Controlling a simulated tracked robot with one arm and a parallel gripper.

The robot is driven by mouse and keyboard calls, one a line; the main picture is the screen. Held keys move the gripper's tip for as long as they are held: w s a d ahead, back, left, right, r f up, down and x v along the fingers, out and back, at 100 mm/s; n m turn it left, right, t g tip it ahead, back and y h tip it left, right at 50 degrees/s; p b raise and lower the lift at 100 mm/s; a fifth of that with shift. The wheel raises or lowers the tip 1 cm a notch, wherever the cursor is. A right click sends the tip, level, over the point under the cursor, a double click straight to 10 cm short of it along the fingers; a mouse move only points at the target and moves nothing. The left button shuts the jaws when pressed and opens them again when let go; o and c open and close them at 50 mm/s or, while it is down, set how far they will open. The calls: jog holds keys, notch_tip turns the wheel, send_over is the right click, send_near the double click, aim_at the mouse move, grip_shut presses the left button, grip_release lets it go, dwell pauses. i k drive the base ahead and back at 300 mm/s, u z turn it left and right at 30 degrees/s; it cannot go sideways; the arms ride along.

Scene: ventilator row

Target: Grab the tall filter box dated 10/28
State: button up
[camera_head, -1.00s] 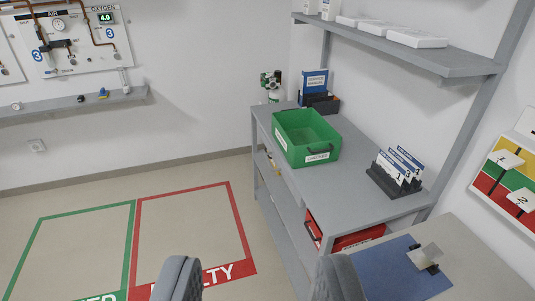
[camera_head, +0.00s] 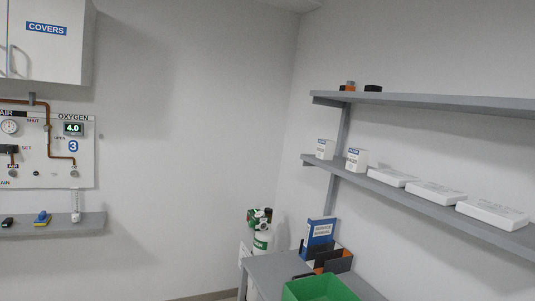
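Two small upright white boxes with blue labels stand side by side at the left end of the lower wall shelf (camera_head: 455,219): the left box (camera_head: 325,149) and the right box (camera_head: 356,159). Their print is too small for me to read any date. Three low, flat white boxes lie to their right on the same shelf: one (camera_head: 391,178), a second (camera_head: 435,193) and a third (camera_head: 492,214). My gripper is out of view.
An upper shelf (camera_head: 430,101) holds small orange and black items. Below are a grey bench (camera_head: 268,273), a green bin (camera_head: 318,289), a blue service manual (camera_head: 320,231) in a black holder, and a green-and-white cylinder (camera_head: 262,240). A covers cabinet (camera_head: 48,40) hangs at left.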

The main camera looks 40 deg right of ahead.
aim_at(325, 152)
jog(key=i, duration=2.55)
jog(key=z, duration=1)
jog(key=i, duration=1.35)
jog(key=z, duration=0.6)
